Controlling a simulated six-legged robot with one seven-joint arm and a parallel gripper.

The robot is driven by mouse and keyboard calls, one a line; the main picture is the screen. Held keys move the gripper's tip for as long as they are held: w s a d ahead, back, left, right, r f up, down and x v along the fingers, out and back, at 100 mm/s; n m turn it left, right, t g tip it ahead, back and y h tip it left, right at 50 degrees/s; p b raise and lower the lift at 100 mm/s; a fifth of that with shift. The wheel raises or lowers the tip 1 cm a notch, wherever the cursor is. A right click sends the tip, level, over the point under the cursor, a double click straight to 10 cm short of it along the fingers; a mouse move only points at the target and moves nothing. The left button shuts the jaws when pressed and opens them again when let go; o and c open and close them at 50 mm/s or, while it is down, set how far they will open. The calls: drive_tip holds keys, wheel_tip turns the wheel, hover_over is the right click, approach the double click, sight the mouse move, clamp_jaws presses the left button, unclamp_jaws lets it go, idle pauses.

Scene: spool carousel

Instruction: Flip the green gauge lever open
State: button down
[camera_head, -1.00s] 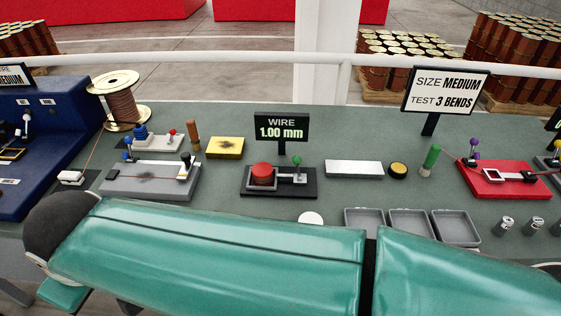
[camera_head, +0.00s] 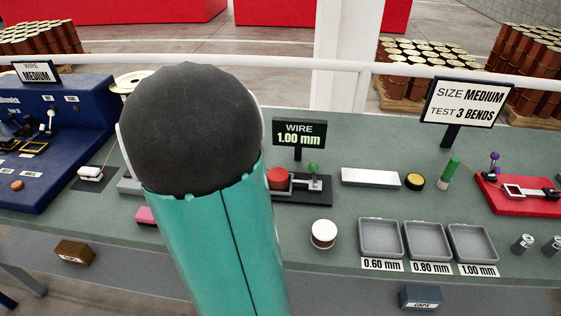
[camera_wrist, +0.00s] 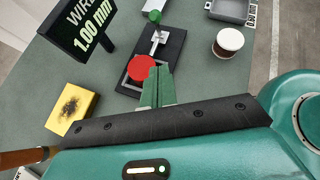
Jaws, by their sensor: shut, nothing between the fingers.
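The gauge has a black base (camera_head: 318,192), a red round button (camera_head: 278,178) and a green-knobbed lever (camera_head: 313,167) at its right end. In the wrist view, the green knob (camera_wrist: 154,16) is at the top, beyond a silver piece, with the red button (camera_wrist: 141,67) nearer. My gripper (camera_wrist: 158,76) is shut and empty, its green fingers pointing toward the gauge. The fingertips overlap the button's right edge in that view, short of the knob; I cannot tell their height or any contact. In the head view my arm hides the gripper.
A WIRE 1.00 mm sign (camera_head: 299,133) stands behind the gauge. A yellow pad (camera_wrist: 72,107) lies beside it. A white-topped round container (camera_head: 323,234) and grey trays (camera_head: 381,239) are in front and to the right. A white block (camera_head: 370,177) is right of the gauge.

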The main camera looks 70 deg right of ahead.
drive_tip(key=shift+s, duration=0.1)
approach(314, 175)
drive_tip(key=f, duration=0.2)
drive_tip(key=shift+w+a+f, duration=0.15)
drive_tip(key=shift+w+f, duration=0.15)
drive_tip(key=s+d, duration=0.2)
drive_tip(key=s, duration=0.1)
drive_tip(key=shift+d+r, duration=0.25)
drive_tip(key=shift+d, duration=0.1)
drive_tip(key=shift+s+d+r, duration=0.1)
drive_tip(key=shift+r, duration=0.05)
